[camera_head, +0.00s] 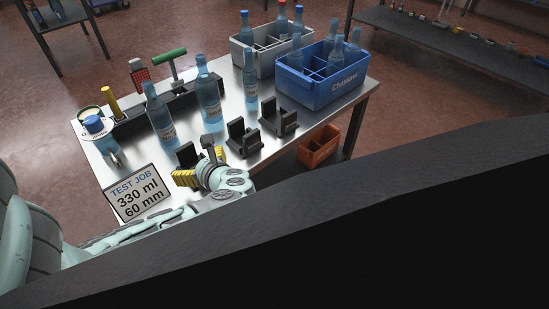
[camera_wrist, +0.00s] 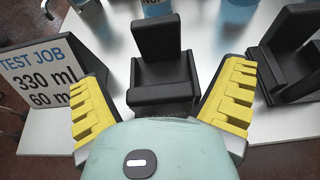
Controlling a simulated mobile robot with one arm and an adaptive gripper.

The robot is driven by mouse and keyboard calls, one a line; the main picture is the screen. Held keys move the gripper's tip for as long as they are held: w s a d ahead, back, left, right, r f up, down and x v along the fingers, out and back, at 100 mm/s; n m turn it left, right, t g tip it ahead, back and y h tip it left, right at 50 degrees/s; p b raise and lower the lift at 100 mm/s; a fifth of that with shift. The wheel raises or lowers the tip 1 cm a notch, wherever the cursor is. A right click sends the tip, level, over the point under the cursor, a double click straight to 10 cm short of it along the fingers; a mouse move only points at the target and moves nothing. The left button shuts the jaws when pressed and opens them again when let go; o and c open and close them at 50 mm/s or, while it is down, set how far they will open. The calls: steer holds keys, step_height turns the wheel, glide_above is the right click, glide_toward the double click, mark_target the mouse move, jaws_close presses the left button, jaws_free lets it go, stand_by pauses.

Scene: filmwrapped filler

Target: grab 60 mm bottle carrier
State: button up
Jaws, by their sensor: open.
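Three black bottle carriers stand on the metal table: a left one (camera_head: 187,155), a middle one (camera_head: 243,138) and a right one (camera_head: 277,118). No size marking is readable on them, so I cannot tell which is 60 mm. My gripper (camera_head: 196,162) is open and empty at the table's near edge, by the left carrier. In the wrist view one black carrier (camera_wrist: 160,78) lies ahead between the open yellow-padded fingers (camera_wrist: 163,92), with its upright back plate at the far side. I see no contact. Another carrier (camera_wrist: 290,55) is right of the right finger.
A sign (camera_head: 138,193) reads "TEST JOB 330 ml 60 mm", left of my gripper. Blue bottles (camera_head: 160,112) stand behind the carriers. A blue crate (camera_head: 325,85) and a grey crate (camera_head: 262,55) stand at the back right. An orange bin (camera_head: 318,147) is beyond the right edge.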

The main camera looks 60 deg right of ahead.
steer(key=c, duration=1.4)
steer(key=shift+r, duration=0.15)
steer(key=shift+r, duration=0.55)
step_height(320, 180, up, 3)
steer(key=shift+f+p, duration=0.2)
steer(key=shift+p, duration=0.4)
steer(key=shift+s+a+r+p, duration=0.15)
steer(key=shift+s+a+p, duration=0.1)
steer(key=shift+s+a, duration=1.65)
steer(key=shift+s+a+r+p, duration=0.25)
steer(key=shift+s+a, duration=1.1)
steer(key=shift+a, duration=1)
steer(key=shift+s+a+r+p, duration=0.1)
steer(key=shift+s+a+p, duration=0.2)
steer(key=shift+s+a, duration=1.6)
